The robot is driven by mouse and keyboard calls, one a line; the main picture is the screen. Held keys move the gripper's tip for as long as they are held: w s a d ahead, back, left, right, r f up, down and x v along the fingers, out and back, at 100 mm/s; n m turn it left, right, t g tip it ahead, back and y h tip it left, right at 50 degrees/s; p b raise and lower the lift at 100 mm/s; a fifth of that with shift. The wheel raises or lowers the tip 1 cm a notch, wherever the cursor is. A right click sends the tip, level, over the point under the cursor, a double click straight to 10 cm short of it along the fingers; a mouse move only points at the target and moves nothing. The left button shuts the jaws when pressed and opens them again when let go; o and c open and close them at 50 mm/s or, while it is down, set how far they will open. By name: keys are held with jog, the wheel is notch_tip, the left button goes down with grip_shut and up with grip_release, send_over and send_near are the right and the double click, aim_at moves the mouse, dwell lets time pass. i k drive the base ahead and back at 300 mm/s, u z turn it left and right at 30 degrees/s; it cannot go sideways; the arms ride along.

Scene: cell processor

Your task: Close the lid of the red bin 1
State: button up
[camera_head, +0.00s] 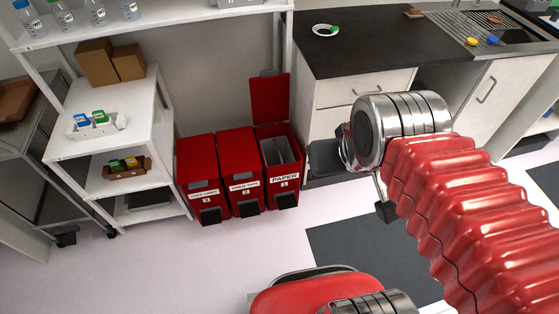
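The red bin 1 (282,183) is the rightmost of a row of red bins on the floor, labelled PAPER with the number 1. Its lid (269,98) stands upright at the back, open, and grey-white content shows inside.
Red bins 2 (238,160) and 3 (197,163) stand left of bin 1 with lids shut. A white shelf cart (130,185) stands further left. A dark-topped counter (375,45) is behind on the right. The pale floor (235,255) before the bins is clear.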

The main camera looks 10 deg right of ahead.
aim_at(270, 93)
jog(key=u, duration=0.35)
jog(key=k, duration=0.85)
jog(key=z, duration=0.25)
jog(key=i, duration=1.85)
jog(key=u, duration=0.45)
